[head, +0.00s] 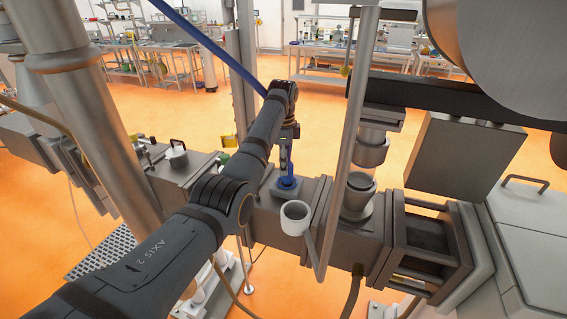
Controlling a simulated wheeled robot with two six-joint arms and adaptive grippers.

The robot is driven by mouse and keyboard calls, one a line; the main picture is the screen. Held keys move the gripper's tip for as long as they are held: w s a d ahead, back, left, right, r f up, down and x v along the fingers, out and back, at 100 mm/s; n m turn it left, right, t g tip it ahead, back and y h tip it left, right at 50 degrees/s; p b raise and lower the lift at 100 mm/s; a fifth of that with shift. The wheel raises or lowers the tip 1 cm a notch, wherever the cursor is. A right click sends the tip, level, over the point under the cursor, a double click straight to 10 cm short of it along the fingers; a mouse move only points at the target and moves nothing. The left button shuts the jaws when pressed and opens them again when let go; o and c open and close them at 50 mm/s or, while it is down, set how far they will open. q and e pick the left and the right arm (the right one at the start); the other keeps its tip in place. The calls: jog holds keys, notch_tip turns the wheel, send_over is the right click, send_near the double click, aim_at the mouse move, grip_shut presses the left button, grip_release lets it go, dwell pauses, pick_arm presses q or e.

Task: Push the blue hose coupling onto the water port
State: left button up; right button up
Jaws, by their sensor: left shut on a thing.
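My left gripper (286,165) points straight down over the dark barrel housing of the machine, at the end of my arm that comes in from the lower left. It is shut on the blue hose coupling (287,184), which shows at the fingertips, low at the top face of the housing. The water port is hidden below the coupling, so I cannot tell whether the two touch or how far they overlap. A blue hose (215,48) runs down from the top left and passes behind my wrist. My right gripper is not in view.
A metal feed column (357,192) stands further right. A lidded port (176,153) is to the left. A thick steel column (95,120) rises at the left.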

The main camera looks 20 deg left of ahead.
pick_arm(q)
jog(key=shift+f, duration=0.6)
dwell(0.5)
jog(key=o, duration=1.1)
jog(key=shift+o, duration=0.2)
notch_tip(320, 180, up, 12)
jog(key=shift+a, duration=0.1)
